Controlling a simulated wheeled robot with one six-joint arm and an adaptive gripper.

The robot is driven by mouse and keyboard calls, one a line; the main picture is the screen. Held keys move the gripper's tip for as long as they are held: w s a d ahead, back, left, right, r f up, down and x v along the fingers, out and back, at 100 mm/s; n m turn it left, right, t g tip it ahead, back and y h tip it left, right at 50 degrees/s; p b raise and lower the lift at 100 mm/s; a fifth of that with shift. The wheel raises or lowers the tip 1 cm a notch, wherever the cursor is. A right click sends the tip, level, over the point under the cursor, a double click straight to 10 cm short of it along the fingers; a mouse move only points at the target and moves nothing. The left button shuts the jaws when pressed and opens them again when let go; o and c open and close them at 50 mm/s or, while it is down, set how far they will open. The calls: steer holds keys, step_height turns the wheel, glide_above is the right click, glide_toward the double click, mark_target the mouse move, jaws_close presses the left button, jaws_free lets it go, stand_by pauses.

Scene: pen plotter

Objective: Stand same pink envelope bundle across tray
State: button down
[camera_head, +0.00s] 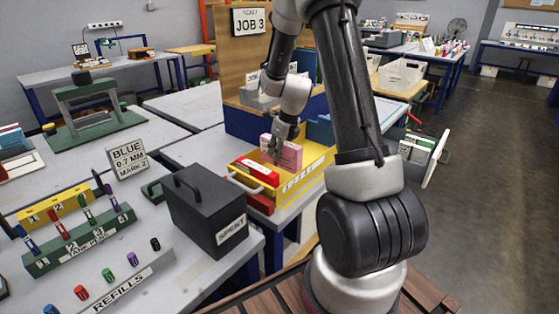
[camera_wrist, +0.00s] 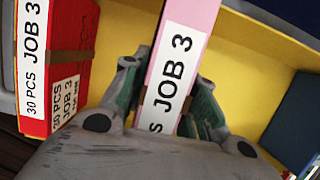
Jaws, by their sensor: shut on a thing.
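The pink envelope bundle (camera_head: 287,155) stands in the yellow tray (camera_head: 305,179), with my gripper (camera_head: 276,152) at its upper left part. In the wrist view the pink bundle (camera_wrist: 184,52) has a white band reading JOB 3. The fingers of my gripper (camera_wrist: 170,105) close on it from both sides. The yellow tray floor (camera_wrist: 250,65) shows around it. The bundle's lower edge is hidden, so I cannot tell whether it touches the tray.
A red bundle (camera_wrist: 65,75), also marked JOB 3, lies left of the pink one; it also shows in the head view (camera_head: 257,172). A blue item (camera_wrist: 292,120) is at the right. A black SPENT box (camera_head: 205,208) stands left of the tray.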

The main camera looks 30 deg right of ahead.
step_height(320, 180, down, 4)
stand_by(0.4)
steer(key=c, duration=1.1)
jaws_free()
